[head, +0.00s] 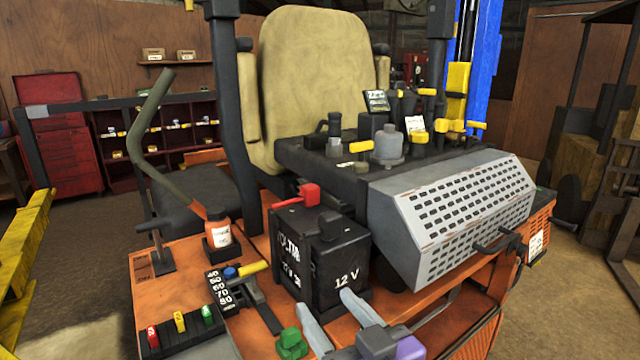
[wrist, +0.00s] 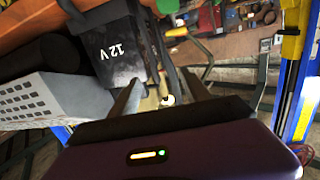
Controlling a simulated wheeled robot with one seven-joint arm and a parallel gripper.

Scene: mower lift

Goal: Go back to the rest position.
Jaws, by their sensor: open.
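My gripper (head: 322,300) is at the bottom middle of the head view. Its two grey fingers are spread apart and point toward the front of the black 12 V battery (head: 338,262). Nothing is held between them. In the wrist view, my gripper (wrist: 160,78) also shows its fingers apart, with the battery (wrist: 115,60) just beyond and to the left. A small yellow part shows in the gap between the fingers, and I cannot tell how far beyond it lies. The battery stands upright on the orange mower deck and has a red terminal cover (head: 308,196).
A perforated grey cover (head: 460,215) is right of the battery. A green knob (head: 291,343) is close to my left finger. The tan seat (head: 310,75) is behind.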

